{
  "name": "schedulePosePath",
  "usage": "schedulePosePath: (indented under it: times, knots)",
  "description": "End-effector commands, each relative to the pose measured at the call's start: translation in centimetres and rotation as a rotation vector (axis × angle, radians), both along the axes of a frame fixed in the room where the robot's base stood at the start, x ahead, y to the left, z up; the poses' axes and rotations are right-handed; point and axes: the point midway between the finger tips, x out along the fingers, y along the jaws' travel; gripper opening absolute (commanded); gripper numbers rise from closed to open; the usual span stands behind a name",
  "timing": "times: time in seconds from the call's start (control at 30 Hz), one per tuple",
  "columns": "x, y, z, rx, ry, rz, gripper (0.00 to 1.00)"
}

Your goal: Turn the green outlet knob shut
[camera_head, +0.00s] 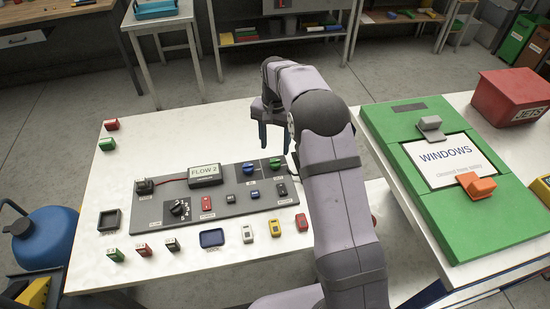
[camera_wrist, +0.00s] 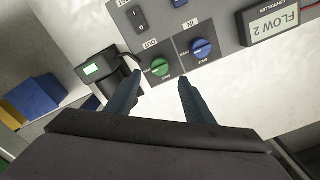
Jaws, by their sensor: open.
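The green outlet knob (camera_wrist: 160,67) sits on the grey panel (camera_wrist: 185,75) beside the label OUT in the wrist view. In the head view the green knob (camera_head: 275,163) is at the panel's upper right. A similar blue knob (camera_wrist: 201,48), labelled IN, is beside it and also shows in the head view (camera_head: 248,168). My gripper (camera_wrist: 160,77) is open and empty. Its fingertips lie either side of the green knob in the wrist view, seemingly above it and not touching. In the head view my gripper (camera_head: 275,150) hangs by the panel's far edge. The knob's exact turn is too small to tell.
The FLOW 2 controller box (camera_head: 205,175) and a black rotary dial (camera_head: 180,208) are on the panel. A dark device with a green screen (camera_wrist: 102,72) stands close to the green knob. Several small coloured blocks lie along the table's front. A green board (camera_head: 400,180) is at the right.

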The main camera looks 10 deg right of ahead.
Motion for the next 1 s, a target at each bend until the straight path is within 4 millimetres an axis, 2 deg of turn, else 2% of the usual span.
schedulePosePath:
  times: [0.17, 0.6, 0.77, 1.0]
  knots:
    - [-0.1, 0.0, -1.2, 0.0, 0.005, 0.001, 0.48]
    - [-0.1, 0.0, -6.3, 0.0, 0.002, 0.002, 0.48]
    - [-0.1, 0.0, -7.1, 0.0, 0.001, 0.002, 0.48]
    - [-0.1, 0.0, -7.2, 0.0, 0.0, 0.002, 0.48]
